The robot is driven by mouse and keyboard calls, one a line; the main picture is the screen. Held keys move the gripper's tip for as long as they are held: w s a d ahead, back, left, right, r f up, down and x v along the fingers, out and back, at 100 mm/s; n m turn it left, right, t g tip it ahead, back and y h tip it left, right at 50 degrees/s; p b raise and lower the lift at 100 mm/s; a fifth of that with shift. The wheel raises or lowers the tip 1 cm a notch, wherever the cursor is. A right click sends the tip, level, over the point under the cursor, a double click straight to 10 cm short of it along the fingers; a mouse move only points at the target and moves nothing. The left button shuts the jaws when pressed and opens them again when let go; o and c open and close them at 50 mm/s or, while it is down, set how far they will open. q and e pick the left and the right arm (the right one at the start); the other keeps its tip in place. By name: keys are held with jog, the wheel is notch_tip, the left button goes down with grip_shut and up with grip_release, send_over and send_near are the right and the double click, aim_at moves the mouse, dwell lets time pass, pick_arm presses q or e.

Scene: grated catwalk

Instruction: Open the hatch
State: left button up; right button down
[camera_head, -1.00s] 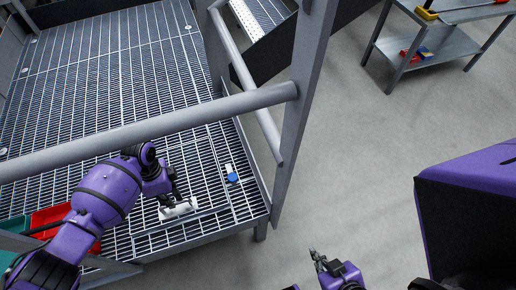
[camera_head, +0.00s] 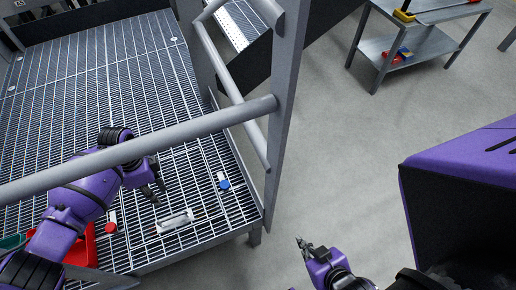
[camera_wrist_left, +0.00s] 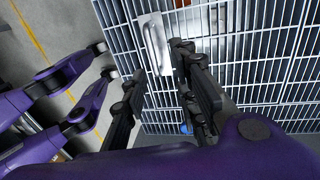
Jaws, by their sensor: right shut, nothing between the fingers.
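The hatch seems to be part of the grated floor (camera_head: 190,178). It looks flush with the grating, and its edges are hard to make out. A pale metal handle plate (camera_head: 175,221) lies on the grating near the front edge. It also shows in the left wrist view (camera_wrist_left: 156,45), just beyond the fingertips. My left gripper (camera_head: 157,192) is above the grating, a little behind and left of the plate, apart from it. Its fingers (camera_wrist_left: 158,62) are spread with nothing between them. My right gripper (camera_head: 303,243) is shut and empty, outside the railing, over the concrete floor.
A grey railing (camera_head: 140,146) crosses in front of my left arm, with a post (camera_head: 284,120) at right. A blue-and-white item (camera_head: 224,182) and a red-and-white item (camera_head: 111,224) are on the grating. A red bin (camera_head: 82,250) sits front left. A metal table (camera_head: 420,65) stands back right.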

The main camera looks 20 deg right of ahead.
pick_arm(q)
jog(key=r, duration=0.3)
jog(key=w+r, duration=0.1)
jog(key=r, duration=0.1)
jog(key=shift+r, duration=0.15)
